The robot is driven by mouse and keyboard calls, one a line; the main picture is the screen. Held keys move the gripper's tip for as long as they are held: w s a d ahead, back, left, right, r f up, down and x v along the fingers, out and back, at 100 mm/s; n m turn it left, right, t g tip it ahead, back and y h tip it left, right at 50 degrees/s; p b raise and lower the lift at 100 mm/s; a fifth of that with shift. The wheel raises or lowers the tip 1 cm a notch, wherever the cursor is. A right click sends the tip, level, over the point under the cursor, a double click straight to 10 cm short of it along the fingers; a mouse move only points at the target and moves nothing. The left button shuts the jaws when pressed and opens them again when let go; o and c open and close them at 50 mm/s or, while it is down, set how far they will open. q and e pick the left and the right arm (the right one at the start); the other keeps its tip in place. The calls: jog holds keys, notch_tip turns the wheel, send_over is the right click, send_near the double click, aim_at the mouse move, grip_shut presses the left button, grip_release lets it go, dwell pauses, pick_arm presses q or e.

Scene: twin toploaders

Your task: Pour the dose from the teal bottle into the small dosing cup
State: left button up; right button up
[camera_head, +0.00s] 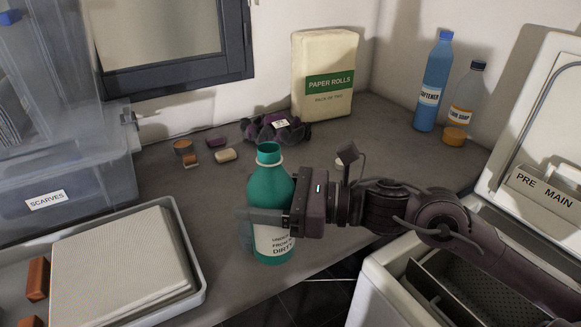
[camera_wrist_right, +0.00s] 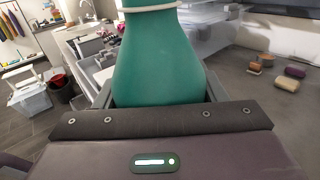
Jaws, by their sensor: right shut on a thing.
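The teal bottle (camera_head: 268,190) stands upright near the counter's front edge, with a white label low on its side. I see no cap on it. My right gripper (camera_head: 266,222) comes from the right and is shut around the bottle's body. In the right wrist view the teal bottle (camera_wrist_right: 158,60) fills the space between the jaws. I cannot tell whether its base touches the counter. A small round cup-like piece (camera_head: 183,146) sits behind and left of the bottle; whether it is the dosing cup is unclear. My left gripper is out of view.
Small blocks (camera_head: 226,155) and a dark purple bundle (camera_head: 275,128) lie behind the bottle. A tray (camera_head: 190,262) and the scarves bin (camera_head: 60,180) are left. An open washer (camera_head: 545,190) is right.

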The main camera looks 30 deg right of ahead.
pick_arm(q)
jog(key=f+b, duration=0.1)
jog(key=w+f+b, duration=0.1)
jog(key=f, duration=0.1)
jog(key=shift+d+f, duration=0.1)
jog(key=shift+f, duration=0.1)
pick_arm(e)
jog(key=s+a+f+n+g+y, duration=0.1)
jog(key=s+a+f+n+g, duration=0.1)
jog(key=s+a+f, duration=0.1)
jog(key=shift+s+a, duration=0.5)
jog(key=shift+a, duration=0.05)
pick_arm(q)
jog(key=shift+b, duration=0.3)
